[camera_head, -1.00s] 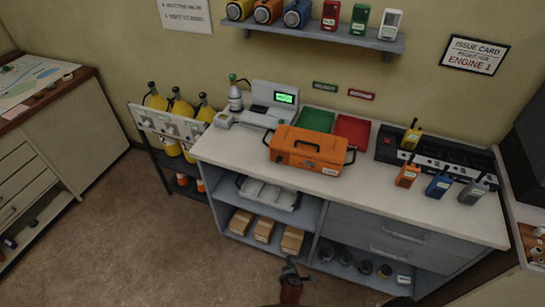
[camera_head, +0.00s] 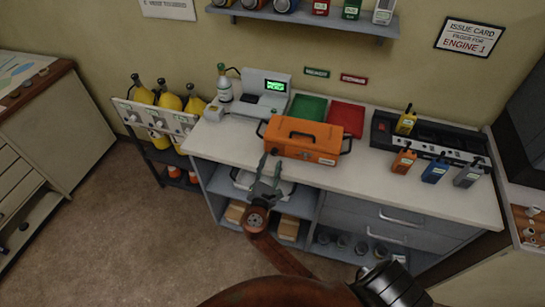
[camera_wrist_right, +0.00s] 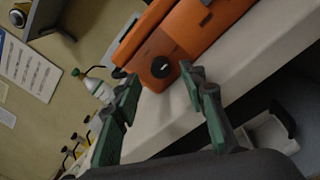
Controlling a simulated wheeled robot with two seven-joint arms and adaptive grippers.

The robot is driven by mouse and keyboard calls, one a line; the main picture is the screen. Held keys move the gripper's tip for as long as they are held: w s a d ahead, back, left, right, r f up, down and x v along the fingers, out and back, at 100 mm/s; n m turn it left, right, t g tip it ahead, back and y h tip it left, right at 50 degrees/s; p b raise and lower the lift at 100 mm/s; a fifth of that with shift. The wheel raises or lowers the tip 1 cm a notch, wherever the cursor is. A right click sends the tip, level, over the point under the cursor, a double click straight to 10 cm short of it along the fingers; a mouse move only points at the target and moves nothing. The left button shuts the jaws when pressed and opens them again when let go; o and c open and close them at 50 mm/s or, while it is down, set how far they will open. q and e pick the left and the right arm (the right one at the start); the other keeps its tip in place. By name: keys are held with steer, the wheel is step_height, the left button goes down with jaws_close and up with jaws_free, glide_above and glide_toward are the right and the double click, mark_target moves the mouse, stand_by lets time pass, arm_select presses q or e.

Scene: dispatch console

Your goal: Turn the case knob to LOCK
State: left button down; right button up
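The lettering around the knob is too small to read. My right gripper (camera_head: 268,165) is in front of the counter edge, just left of and below the case. In the right wrist view its green fingers (camera_wrist_right: 158,95) are spread apart with nothing between them, the knob beyond the tips. My left gripper does not show.
Green (camera_head: 308,108) and red (camera_head: 346,119) trays lie behind the case. A white device with a green screen (camera_head: 264,92) and a white bottle (camera_head: 224,84) stand to its left. Several radios and a black charger (camera_head: 430,137) are to the right. Bare counter (camera_head: 225,143) lies left of the case.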

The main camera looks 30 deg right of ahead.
mark_target(274, 154)
steer(key=shift+x, duration=1.65)
steer(key=shift+f, duration=0.1)
jaws_close()
